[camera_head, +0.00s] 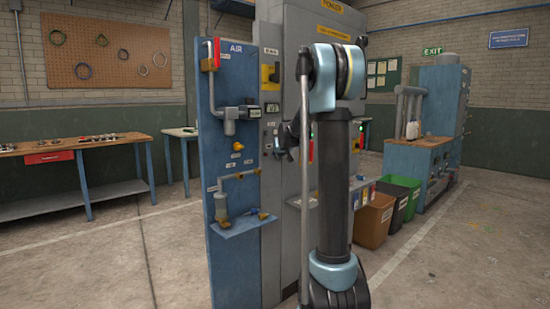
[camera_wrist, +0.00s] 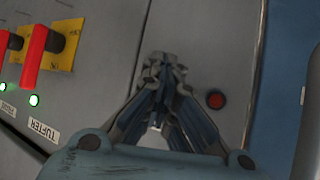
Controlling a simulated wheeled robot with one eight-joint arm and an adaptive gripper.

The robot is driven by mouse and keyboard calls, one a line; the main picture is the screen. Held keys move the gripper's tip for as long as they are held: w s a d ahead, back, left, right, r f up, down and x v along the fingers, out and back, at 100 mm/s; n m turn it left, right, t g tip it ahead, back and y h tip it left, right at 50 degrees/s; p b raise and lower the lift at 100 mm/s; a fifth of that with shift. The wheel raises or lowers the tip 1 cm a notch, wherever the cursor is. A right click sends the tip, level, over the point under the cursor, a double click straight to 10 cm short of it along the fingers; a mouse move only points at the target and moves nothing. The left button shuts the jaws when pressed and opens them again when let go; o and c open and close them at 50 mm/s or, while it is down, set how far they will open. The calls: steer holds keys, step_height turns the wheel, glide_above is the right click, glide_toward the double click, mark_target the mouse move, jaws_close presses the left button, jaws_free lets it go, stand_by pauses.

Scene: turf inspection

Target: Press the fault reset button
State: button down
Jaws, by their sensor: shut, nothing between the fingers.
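A small round red button (camera_wrist: 215,99) with a dark rim sits on a grey panel (camera_wrist: 225,50) in the wrist view. No label beside it can be read, so I cannot tell if it is the fault reset button. My gripper (camera_wrist: 164,66) is shut and empty, its fingertips over the grey panel, up and to the left of the button in the picture. I cannot tell whether the tips touch the panel. In the head view my arm stands in front of the grey cabinet (camera_head: 295,40) and hides much of its front; the button cannot be made out there.
In the wrist view, red handles (camera_wrist: 34,55) on yellow plates, green lights and a "TUFTER" label (camera_wrist: 44,130) lie to the left. A blue AIR panel (camera_head: 231,150) with pipes adjoins the cabinet. Bins (camera_head: 372,220) stand to the right; open floor lies at left.

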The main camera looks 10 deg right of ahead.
steer(key=shift+s+d, duration=0.5)
steer(key=shift+s, duration=0.15)
steer(key=s+d, duration=0.1)
steer(key=s, duration=0.1)
steer(key=s+d, duration=0.2)
stand_by(0.5)
steer(key=shift+s, duration=0.1)
stand_by(0.4)
steer(key=s+a+f+g, duration=0.15)
steer(key=s+f, duration=0.25)
steer(key=s, duration=1)
steer(key=s+f+g, duration=0.3)
steer(key=s, duration=1.1)
steer(key=s+f+g, duration=0.1)
steer(key=s+f, duration=0.4)
steer(key=s, duration=0.3)
steer(key=s+f+g, duration=0.1)
steer(key=s+f, duration=0.4)
steer(key=s, duration=0.4)
steer(key=s+f+m+g+h, duration=0.1)
steer(key=s+f, duration=0.3)
steer(key=s, duration=0.5)
steer(key=shift+d+f+g, duration=0.25)
steer(key=shift+f+g, duration=0.15)
steer(key=shift+g, duration=0.15)
